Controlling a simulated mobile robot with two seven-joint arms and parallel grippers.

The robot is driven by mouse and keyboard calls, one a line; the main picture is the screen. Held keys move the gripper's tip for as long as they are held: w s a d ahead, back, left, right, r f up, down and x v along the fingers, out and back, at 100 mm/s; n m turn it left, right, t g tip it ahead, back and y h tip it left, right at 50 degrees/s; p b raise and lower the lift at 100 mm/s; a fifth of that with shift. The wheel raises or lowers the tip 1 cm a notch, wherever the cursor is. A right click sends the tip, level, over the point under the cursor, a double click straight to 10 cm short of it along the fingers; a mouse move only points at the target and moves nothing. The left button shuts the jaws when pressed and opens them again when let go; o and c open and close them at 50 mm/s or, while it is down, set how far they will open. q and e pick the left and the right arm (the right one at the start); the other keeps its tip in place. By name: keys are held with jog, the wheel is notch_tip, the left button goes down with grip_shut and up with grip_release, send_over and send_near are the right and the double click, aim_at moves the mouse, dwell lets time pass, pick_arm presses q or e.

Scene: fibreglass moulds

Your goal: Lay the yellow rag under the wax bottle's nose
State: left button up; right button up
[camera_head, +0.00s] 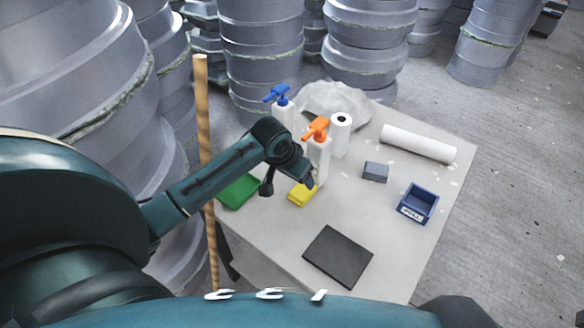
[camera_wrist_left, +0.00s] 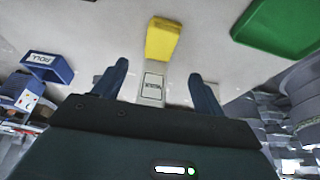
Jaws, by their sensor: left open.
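The yellow rag (camera_head: 301,194) lies folded on the table, in front of a white bottle with an orange pump head (camera_head: 316,130). Another white bottle with a blue pump head (camera_head: 278,94) stands behind; I cannot read which is the wax bottle. My left gripper (camera_head: 290,186) is open and empty, right by the rag in the head view. In the left wrist view the rag (camera_wrist_left: 163,38) shows ahead of the open fingers (camera_wrist_left: 158,73), with a pale labelled object (camera_wrist_left: 152,88) between them, its label unreadable. My right gripper is out of view.
A green tray (camera_head: 240,191) lies left of the rag. A dark flat slab (camera_head: 338,257), a grey block (camera_head: 375,172), a blue bin (camera_head: 418,204), a white roll (camera_head: 418,144) and an upright paper roll (camera_head: 341,135) are on the table. A wooden pole (camera_head: 204,120) stands at the left edge.

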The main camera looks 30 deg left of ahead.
pick_arm(q)
jog(key=s+d+f, duration=0.2)
jog(key=s, duration=0.1)
jog(key=s+d+f+t+h, duration=0.1)
jog(key=s+d+f, duration=0.1)
jog(key=s+d, duration=0.1)
jog(key=s+d+f+t, duration=0.1)
jog(key=s+d+f, duration=0.1)
jog(key=s, duration=0.1)
jog(key=shift+d+f+m+h, duration=0.15)
jog(key=shift+f+m+h, duration=0.15)
jog(key=shift+m+h, duration=0.1)
jog(key=s, duration=0.2)
jog(key=s+d+f+t, duration=0.1)
jog(key=s, duration=0.1)
jog(key=s+d+t, duration=0.1)
jog(key=shift+s+d+f+h, duration=0.2)
jog(key=shift+s+f+h, duration=0.1)
jog(key=shift+s+f, duration=0.1)
jog(key=shift+t, duration=0.7)
jog(key=s, duration=0.2)
jog(key=s+d, duration=0.1)
jog(key=s, duration=0.2)
jog(key=shift+r, duration=0.2)
